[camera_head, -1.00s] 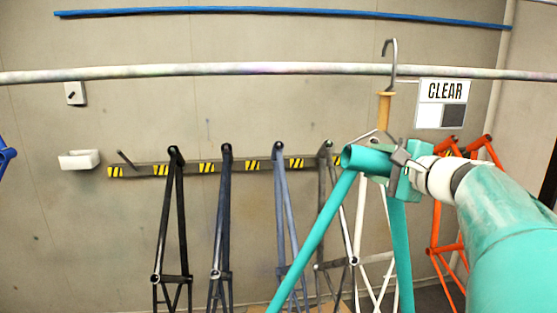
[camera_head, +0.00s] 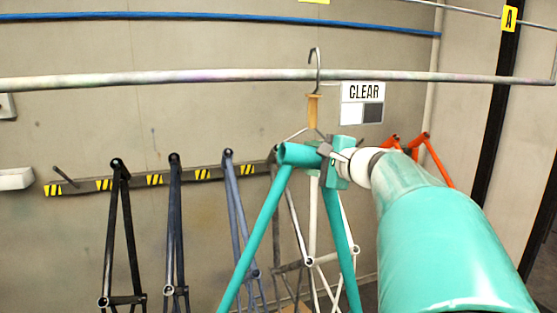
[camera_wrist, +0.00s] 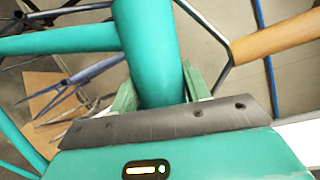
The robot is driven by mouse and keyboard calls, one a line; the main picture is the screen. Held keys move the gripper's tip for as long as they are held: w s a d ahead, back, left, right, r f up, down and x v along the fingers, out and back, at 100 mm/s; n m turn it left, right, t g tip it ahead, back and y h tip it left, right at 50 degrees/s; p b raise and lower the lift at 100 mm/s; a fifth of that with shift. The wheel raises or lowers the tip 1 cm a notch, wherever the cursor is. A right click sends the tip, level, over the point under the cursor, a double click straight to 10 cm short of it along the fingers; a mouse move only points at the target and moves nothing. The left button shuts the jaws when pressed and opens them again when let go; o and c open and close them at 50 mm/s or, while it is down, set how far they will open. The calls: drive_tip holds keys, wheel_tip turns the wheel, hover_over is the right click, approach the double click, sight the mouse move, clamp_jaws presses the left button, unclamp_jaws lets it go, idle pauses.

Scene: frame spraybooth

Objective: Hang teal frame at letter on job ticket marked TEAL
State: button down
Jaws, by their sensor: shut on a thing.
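The teal frame (camera_head: 262,232) is held up in front of me in the head view, its tubes running down out of the picture. My gripper (camera_head: 333,163) is shut on its upper part. In the wrist view my gripper (camera_wrist: 158,98) closes around a thick teal tube (camera_wrist: 150,48) of the frame. A yellow card with the letter A (camera_head: 509,18) shows at the top right, by a dark post. The job ticket is not visible.
A grey rail (camera_head: 180,79) crosses the picture, with a hook with a wooden handle (camera_head: 313,108) on it. A CLEAR sign (camera_head: 362,102) is beside it. Black, blue, white and orange frames hang behind on a striped bar (camera_head: 80,187). A blue rail (camera_head: 200,17) runs above.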

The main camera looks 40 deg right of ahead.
drive_tip(key=shift+w+d+r, duration=0.2)
drive_tip(key=shift+w, duration=0.5)
drive_tip(key=shift+f, duration=1.5)
